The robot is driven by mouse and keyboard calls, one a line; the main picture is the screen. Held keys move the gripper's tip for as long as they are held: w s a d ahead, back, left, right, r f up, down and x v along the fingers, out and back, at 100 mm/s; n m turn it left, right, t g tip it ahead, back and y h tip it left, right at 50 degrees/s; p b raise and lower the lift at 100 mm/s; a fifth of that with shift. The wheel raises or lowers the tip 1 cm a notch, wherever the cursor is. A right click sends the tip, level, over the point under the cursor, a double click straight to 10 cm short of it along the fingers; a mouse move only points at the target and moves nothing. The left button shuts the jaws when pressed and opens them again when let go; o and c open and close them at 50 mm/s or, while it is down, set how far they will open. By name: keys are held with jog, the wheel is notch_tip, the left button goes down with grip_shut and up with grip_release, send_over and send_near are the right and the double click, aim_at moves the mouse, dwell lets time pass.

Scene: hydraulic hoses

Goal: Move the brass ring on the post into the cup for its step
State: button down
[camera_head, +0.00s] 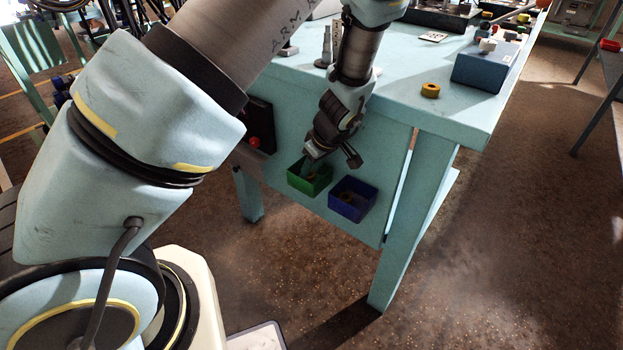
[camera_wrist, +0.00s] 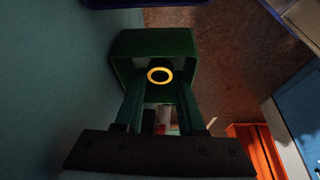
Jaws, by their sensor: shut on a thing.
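My gripper (camera_head: 332,158) points down at the green cup (camera_head: 296,184) on the bench's front side. In the wrist view, a brass ring (camera_wrist: 149,76) shows between my fingertips (camera_wrist: 160,80), and my gripper is shut on it. The green cup (camera_wrist: 122,60) is behind and around the ring in that view; how deep the ring sits in it is unclear. The blue cup (camera_head: 372,203) hangs to the right, with a brownish thing inside. A grey stepped post (camera_head: 327,45) stands on the bench, partly beside my arm, with no ring clearly visible on it.
On the pale blue bench top (camera_head: 400,110) lie a yellow ring-shaped part (camera_head: 430,90) and a blue box (camera_head: 483,67). A bench leg (camera_head: 405,235) stands right of the cups. The floor in front is clear.

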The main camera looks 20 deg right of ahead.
jog(key=shift+w+d+f, duration=0.1)
jog(key=shift+d+f, duration=0.05)
jog(key=shift+f, duration=0.55)
jog(key=shift+f, duration=0.1)
jog(key=c, duration=0.8)
grip_release()
jog(key=v, duration=1.2)
jog(key=w+a+r+m+g, duration=0.1)
jog(key=w+a, duration=0.1)
jog(key=a, duration=0.6)
jog(key=w+a+r+m+g, duration=0.1)
jog(key=w+a+r, duration=0.1)
jog(key=a, duration=0.5)
jog(key=shift+s+a+r+m+g+h, duration=0.1)
jog(key=shift+s+a+r+m+h, duration=0.4)
jog(key=shift+a, duration=2.4)
jog(key=shift+s+a+r+m+g+h, duration=0.1)
jog(key=shift+s+a+r+m, duration=0.75)
jog(key=shift+a, duration=2.05)
jog(key=shift+s+a+r+m+g+h, duration=0.1)
jog(key=shift+s+a+r+m+h, duration=0.5)
jog(key=shift+a, duration=2.25)
